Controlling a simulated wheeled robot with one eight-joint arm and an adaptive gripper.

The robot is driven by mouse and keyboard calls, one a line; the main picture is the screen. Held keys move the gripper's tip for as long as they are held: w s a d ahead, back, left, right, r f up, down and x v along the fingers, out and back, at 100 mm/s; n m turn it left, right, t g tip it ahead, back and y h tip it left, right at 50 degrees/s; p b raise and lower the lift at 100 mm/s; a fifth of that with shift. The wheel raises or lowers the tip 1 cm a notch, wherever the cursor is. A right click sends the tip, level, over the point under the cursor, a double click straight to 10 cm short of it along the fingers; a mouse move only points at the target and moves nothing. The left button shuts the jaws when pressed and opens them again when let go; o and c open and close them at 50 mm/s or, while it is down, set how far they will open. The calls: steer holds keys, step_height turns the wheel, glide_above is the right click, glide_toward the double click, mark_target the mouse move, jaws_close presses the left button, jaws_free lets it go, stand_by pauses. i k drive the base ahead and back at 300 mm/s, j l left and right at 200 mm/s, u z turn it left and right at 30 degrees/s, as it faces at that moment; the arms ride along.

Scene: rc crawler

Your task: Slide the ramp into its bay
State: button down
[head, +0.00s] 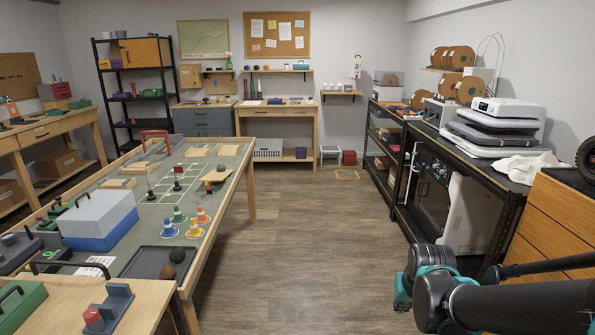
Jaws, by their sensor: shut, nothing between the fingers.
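A small wooden piece that looks like a ramp (215,176) sits near the right edge of the green-topped course table (245,165). Other flat wooden pieces (118,183) lie further left and back on the same table. White lines mark out rectangular cells (152,213) on the table's middle; I cannot tell which marking is the ramp's bay. My arm enters at the lower right, over the floor and well away from the table. My gripper does not show clearly in this view.
Several small cones (194,229), a small flag (178,172), a blue-and-white box (98,219) and a dark tray (160,264) stand on the course table. The wooden floor (290,240) between it and the right-hand bench (470,165) is clear.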

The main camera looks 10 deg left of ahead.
mark_target(232, 150)
steer(key=i+u, duration=0.25)
steer(key=i, duration=1.65)
steer(key=i+u, duration=0.2)
steer(key=i, duration=0.3)
steer(key=i+l+u, duration=0.2)
steer(key=i, duration=0.3)
steer(key=i+l+u, duration=0.25)
steer(key=i, duration=0.25)
steer(key=i+l+u, duration=0.15)
steer(key=i+u, duration=0.25)
steer(key=i+l+u, duration=0.55)
steer(key=u, duration=0.2)
steer(key=i, duration=0.05)
